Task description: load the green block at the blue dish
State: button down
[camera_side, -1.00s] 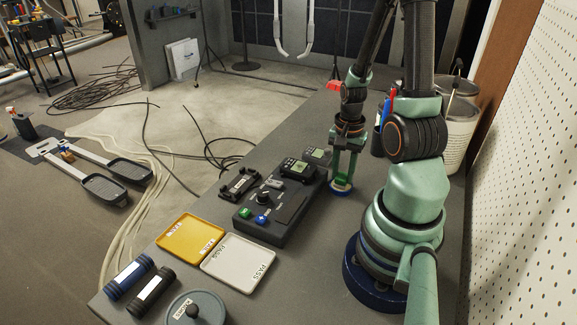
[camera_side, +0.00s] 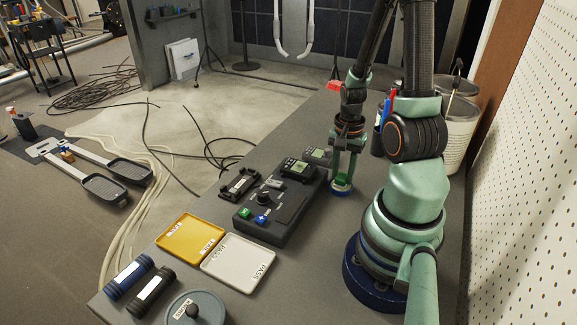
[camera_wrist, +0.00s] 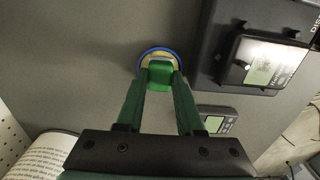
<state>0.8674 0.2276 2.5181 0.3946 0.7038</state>
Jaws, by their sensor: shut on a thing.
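My gripper (camera_side: 342,177) is shut on the green block (camera_side: 342,182) at the blue dish (camera_side: 341,191), on the bench right of the dark console. The wrist view shows the green block (camera_wrist: 160,72) between the fingertips (camera_wrist: 161,78). It overlaps the near part of the blue-rimmed dish (camera_wrist: 143,58), which has a pale yellow inside. The block is low over or inside the dish; I cannot tell whether it touches the bottom.
A dark console (camera_side: 270,215) with buttons and a screen stands close left of the dish. A yellow tray (camera_side: 172,243) and a white tray (camera_side: 216,270) lie nearer the front. An open book (camera_wrist: 40,158) shows at lower left in the wrist view.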

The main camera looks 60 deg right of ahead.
aim_at(342, 176)
jog(key=shift+r, duration=3.5)
jog(key=w+a+r+n, duration=0.4)
jog(key=w+a+n, duration=0.4)
jog(key=a+n, duration=0.1)
jog(key=w+a+r+n, duration=0.4)
jog(key=w+a+n, duration=0.4)
jog(key=a, duration=0.3)
jog(key=shift+w+r+n, duration=0.25)
jog(key=shift+r+n, duration=0.1)
jog(key=shift+n, duration=0.15)
